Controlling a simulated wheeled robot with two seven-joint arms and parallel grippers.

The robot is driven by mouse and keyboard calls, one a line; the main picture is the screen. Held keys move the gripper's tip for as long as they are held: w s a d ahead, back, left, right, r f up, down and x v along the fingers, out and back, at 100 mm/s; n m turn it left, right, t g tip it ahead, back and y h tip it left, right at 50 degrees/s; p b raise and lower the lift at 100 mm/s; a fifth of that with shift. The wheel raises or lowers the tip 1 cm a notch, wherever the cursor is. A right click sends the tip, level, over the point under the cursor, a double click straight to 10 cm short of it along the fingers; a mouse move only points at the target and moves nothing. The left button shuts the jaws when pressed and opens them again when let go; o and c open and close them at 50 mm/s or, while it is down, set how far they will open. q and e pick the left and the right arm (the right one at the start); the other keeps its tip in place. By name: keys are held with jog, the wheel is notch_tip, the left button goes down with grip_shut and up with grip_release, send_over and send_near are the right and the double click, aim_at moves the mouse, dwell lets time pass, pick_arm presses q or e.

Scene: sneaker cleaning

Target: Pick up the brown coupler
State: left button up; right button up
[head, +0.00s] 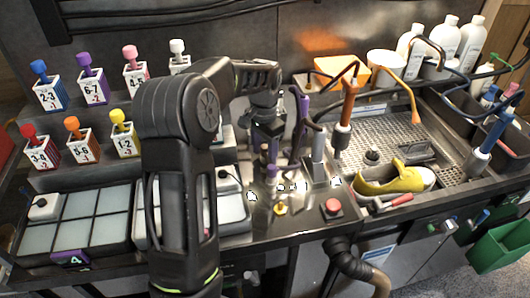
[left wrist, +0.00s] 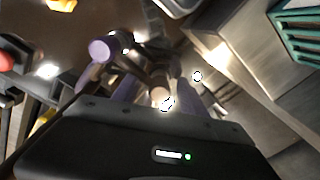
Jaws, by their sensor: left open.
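The brown coupler (head: 264,151) is a small upright cylinder on the steel counter in the middle of the head view, partly hidden by my gripper. It also shows in the left wrist view (left wrist: 160,89), between the two fingers. My left gripper (head: 268,143) is open and points down over it, with a finger on either side. I cannot tell whether the fingers touch it. A purple coupler (head: 272,173) stands close by and shows in the left wrist view (left wrist: 101,50). My right gripper is out of view.
A yellow piece (head: 281,209) and a red button (head: 332,208) sit in front. A yellow shoe (head: 392,180) lies at the right, by the perforated sink tray (head: 440,150). Upright tools and hoses crowd the right side. Numbered boxes (head: 91,85) stand on the left shelves.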

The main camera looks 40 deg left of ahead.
aim_at(265, 146)
pick_arm(q)
grip_shut()
dwell(0.4)
notch_tip(265, 146, up, 10)
jog(key=shift+r+b, duration=0.1)
jog(key=shift+b, duration=0.3)
dwell(0.3)
dwell(0.5)
